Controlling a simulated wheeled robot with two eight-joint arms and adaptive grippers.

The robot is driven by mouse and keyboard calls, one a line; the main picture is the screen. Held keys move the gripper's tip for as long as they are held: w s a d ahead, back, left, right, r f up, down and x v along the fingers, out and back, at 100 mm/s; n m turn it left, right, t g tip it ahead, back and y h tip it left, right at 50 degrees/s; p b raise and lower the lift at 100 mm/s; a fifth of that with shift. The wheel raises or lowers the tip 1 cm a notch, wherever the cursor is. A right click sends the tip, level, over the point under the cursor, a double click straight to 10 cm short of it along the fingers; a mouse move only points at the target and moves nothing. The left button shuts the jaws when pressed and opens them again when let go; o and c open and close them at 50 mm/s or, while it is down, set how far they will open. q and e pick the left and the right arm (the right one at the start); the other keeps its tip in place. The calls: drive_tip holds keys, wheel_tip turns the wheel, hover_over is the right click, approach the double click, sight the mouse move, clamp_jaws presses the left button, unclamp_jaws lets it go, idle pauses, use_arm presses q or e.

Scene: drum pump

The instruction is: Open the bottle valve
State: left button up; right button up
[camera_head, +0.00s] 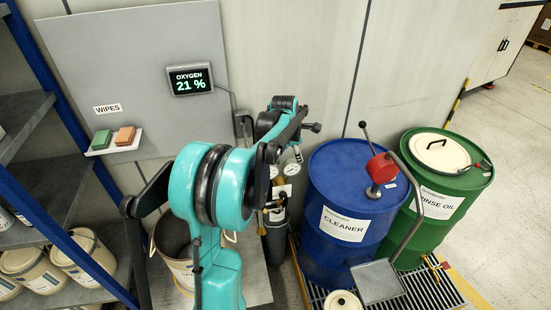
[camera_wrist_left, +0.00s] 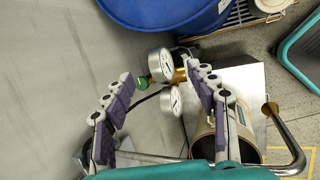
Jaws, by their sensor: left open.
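The valve assembly shows in the left wrist view as a green knob (camera_wrist_left: 142,82) and a brass fitting (camera_wrist_left: 180,75) with two round white gauges, an upper gauge (camera_wrist_left: 160,61) and a lower gauge (camera_wrist_left: 171,101). In the head view a gauge (camera_head: 289,169) shows below my left wrist, above a dark grey bottle (camera_head: 275,243) with a white label. My left gripper (camera_wrist_left: 160,74) is open and empty. Its purple-padded fingers stand on either side of the knob and gauges, apart from the knob as far as I can see. My left arm hides part of the bottle top. My right gripper is in neither view.
A blue drum (camera_head: 335,245) with a red-headed pump (camera_head: 381,168) stands right of the bottle, beside a green drum (camera_head: 445,215). A wall panel (camera_head: 130,50) is behind. Shelves (camera_head: 50,190) are at the left, and a pail (camera_head: 172,243) stands near my arm.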

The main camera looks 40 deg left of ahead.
use_arm(q)
drive_tip(key=w+a+f+n, duration=0.3)
drive_tip(key=a+f+n, duration=0.3)
drive_tip(key=a, duration=0.2)
drive_tip(key=n, duration=0.5)
approach(275, 160)
drive_tip(key=shift+g, duration=0.3)
drive_tip(key=b+x, duration=0.1)
drive_tip(key=x, duration=0.7)
drive_tip(key=shift+w+a+f, duration=0.15)
drive_tip(key=shift+w+a, duration=0.05)
drive_tip(key=shift+w, duration=0.1)
drive_tip(key=c, duration=1.2)
